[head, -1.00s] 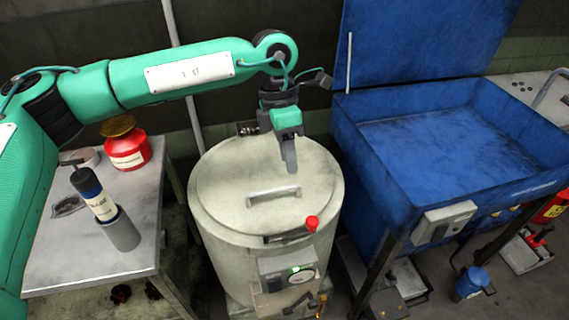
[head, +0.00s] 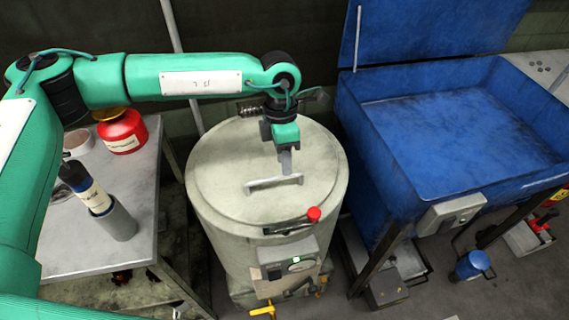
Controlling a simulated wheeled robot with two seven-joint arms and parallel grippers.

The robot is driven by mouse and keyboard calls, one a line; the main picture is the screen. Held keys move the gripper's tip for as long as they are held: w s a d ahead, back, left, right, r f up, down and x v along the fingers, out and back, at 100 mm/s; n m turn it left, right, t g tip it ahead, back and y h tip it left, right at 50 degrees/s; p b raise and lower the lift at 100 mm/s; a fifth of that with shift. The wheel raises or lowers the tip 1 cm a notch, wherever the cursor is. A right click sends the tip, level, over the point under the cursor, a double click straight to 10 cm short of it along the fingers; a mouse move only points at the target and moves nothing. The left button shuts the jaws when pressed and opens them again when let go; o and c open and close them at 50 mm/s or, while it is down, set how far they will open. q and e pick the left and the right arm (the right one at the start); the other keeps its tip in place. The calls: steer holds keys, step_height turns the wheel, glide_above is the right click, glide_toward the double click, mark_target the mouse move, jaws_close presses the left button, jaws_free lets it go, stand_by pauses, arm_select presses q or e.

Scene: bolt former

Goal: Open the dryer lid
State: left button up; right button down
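The dryer (head: 225,240) is a pale round drum in the middle of the head view. Its lid (head: 225,165) lies flat and closed on top. A bar handle (head: 272,184) sits on the lid, and a red knob (head: 314,214) is at the front rim. My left gripper (head: 286,171) points down just above the far side of the handle, its fingertips close to the bar. I cannot tell whether it touches the bar, nor whether the fingers are apart. My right gripper is not in view.
A blue open-lidded tank (head: 455,140) stands close on the right. A grey table (head: 75,250) on the left holds a red can (head: 122,132) and a dark-topped bottle in a grey cup (head: 116,222). A pipe rises behind the dryer.

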arm_select(q)
steer(key=shift+s+d+f, duration=0.1)
steer(key=shift+s+f, duration=0.1)
steer(key=shift+f, duration=1.15)
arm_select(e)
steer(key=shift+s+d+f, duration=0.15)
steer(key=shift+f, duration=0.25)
arm_select(q)
jaws_close()
steer(key=shift+r, duration=0.15)
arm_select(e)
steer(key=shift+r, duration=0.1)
